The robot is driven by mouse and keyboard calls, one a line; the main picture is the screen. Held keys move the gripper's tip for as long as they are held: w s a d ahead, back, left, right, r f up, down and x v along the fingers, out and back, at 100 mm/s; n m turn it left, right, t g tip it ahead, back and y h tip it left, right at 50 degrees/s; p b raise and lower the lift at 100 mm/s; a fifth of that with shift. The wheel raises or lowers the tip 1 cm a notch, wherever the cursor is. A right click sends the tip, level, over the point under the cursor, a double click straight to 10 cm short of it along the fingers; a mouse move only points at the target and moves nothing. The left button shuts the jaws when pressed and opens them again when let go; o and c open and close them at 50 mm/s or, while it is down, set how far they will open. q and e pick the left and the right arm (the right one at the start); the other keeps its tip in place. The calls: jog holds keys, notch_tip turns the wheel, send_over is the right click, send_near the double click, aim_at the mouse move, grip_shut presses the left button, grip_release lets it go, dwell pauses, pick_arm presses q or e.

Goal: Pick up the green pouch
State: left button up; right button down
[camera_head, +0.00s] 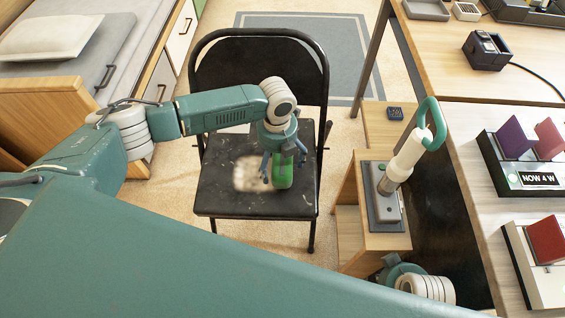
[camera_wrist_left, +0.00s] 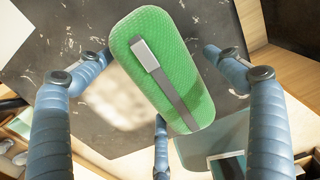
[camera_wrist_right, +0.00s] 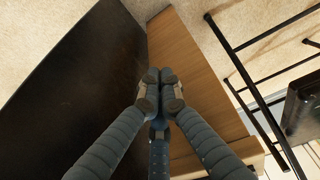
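The green pouch (camera_head: 287,181), with a dark strap and a grey buckle, is over the seat of the black folding chair (camera_head: 222,199). It fills the middle of the left wrist view (camera_wrist_left: 150,75). My left gripper (camera_head: 279,170) is above the seat, fingers pointing down around the pouch. Its fingers are spread wide (camera_wrist_left: 155,85), one on each side of the pouch and a third near its lower end, with no clear grip. My right gripper (camera_wrist_right: 159,88) has its fingertips together and holds nothing. In the head view its fingers are hidden.
A pale blurred patch (camera_head: 250,173) lies on the seat beside the pouch. The chair's backrest (camera_head: 215,72) rises behind my left arm. A wooden cabinet (camera_head: 345,205) with a grey device (camera_head: 381,205) stands right of the chair. A desk (camera_head: 450,70) is farther right.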

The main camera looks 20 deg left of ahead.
pick_arm(q)
jog(key=c, duration=1.2)
jog(key=shift+c, duration=0.4)
jog(key=shift+r, duration=0.15)
